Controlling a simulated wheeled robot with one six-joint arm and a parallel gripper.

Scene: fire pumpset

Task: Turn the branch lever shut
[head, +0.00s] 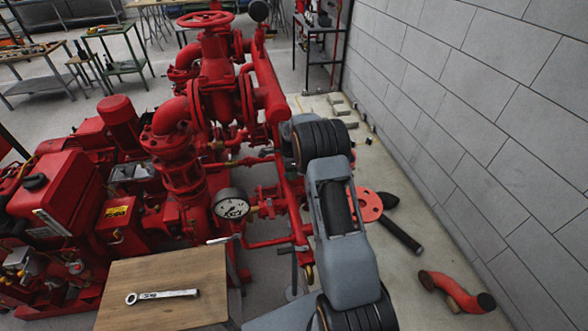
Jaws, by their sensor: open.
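The red pumpset (215,95) fills the middle of the head view, with a red handwheel (206,19) on top. A short dark bar (287,250) sticks out by a brass fitting (309,273) low on the pipework, beside my arm. It may be the branch lever, but I cannot tell for sure, nor how it is turned. My arm covers part of the pipes on the right. My gripper does not show; it is hidden or out of frame.
A pressure gauge (231,204) stands left of my arm. A wooden table (165,285) with a wrench (162,295) is at the front. A block wall (470,110) bounds the right. A red elbow pipe (457,291) and a red flange (366,204) lie on the floor.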

